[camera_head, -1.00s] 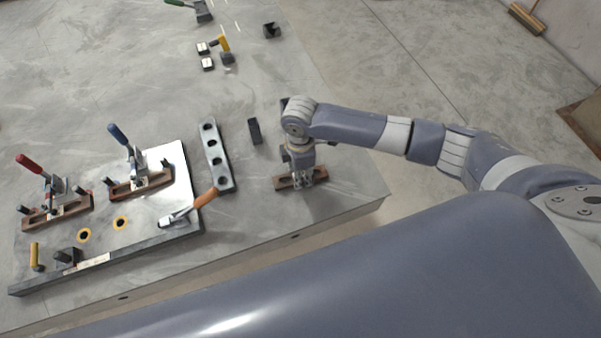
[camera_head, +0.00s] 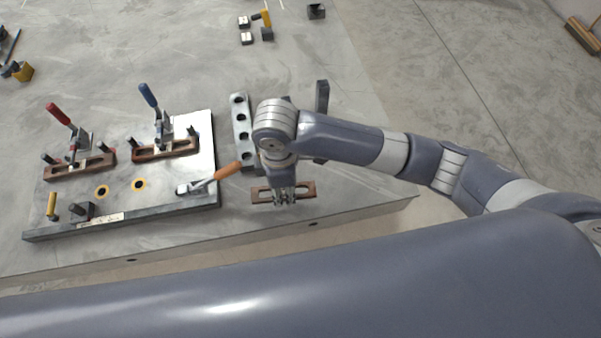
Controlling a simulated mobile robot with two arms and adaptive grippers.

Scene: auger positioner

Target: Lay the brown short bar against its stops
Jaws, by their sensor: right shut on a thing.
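My right gripper (camera_head: 284,199) points down and is shut on the middle of a brown short bar (camera_head: 306,189). The bar lies crosswise, right of the fixture plate (camera_head: 205,132) and near the table's front edge. Whether it touches the table is unclear. On the plate, one brown bar (camera_head: 60,172) sits by the red-handled clamp (camera_head: 70,130) and another (camera_head: 148,154) by the blue-handled clamp (camera_head: 158,118). Dark pins (camera_head: 132,142) stand beside these bars. Two orange-ringed holes (camera_head: 139,185) show in front. My left gripper is not in view.
An orange-handled clamp (camera_head: 212,179) lies at the plate's right front corner. A light bar with holes (camera_head: 240,112) lies behind my right gripper, partly hidden. A dark bar (camera_head: 322,97) is near my arm.

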